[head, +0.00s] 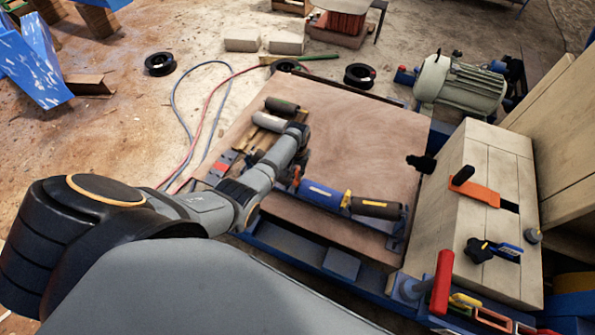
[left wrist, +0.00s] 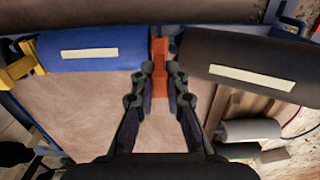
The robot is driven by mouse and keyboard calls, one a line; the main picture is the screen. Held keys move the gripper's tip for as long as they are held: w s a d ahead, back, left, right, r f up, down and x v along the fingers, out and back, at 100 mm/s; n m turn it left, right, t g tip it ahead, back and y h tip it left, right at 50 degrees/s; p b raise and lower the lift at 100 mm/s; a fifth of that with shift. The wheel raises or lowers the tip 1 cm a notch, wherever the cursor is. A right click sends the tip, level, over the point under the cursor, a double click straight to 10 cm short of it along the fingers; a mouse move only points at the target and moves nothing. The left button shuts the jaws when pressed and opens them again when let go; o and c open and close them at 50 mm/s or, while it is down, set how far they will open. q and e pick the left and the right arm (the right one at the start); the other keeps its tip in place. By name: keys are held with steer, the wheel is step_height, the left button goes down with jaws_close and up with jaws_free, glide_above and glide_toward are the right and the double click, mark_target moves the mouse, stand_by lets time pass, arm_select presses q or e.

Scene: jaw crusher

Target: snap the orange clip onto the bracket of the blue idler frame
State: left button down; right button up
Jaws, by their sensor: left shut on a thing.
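The orange clip (left wrist: 160,52) is upright between the fingertips of my left gripper (left wrist: 162,80), which is shut on it. It sits in the gap between a blue roller (left wrist: 90,50) and a dark roller (left wrist: 240,68) of the idler frame. In the head view the clip (head: 296,178) shows at the left end of the blue roller (head: 325,194), beside my left gripper (head: 301,160), which is partly hidden by its own wrist. My right gripper is not in view.
A wooden board (head: 350,130) lies under the rollers. Loose grey rollers (head: 268,122) lie at its back left. A wooden box (head: 470,240) with knobs stands at the right, near a red-handled lever (head: 441,283). A motor (head: 460,85) is behind. The board's middle is clear.

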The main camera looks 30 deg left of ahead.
arm_select(q)
steer(key=shift+f+b, duration=0.55)
steer(key=shift+f, duration=0.25)
steer(key=shift+r, duration=0.2)
steer(key=shift+r+p, duration=0.95)
steer(key=shift+p, duration=0.35)
steer(key=shift+p, duration=0.4)
stand_by(0.4)
steer(key=shift+f+b, duration=0.9)
steer(key=shift+f, duration=0.15)
steer(key=c, duration=1.3)
jaws_free()
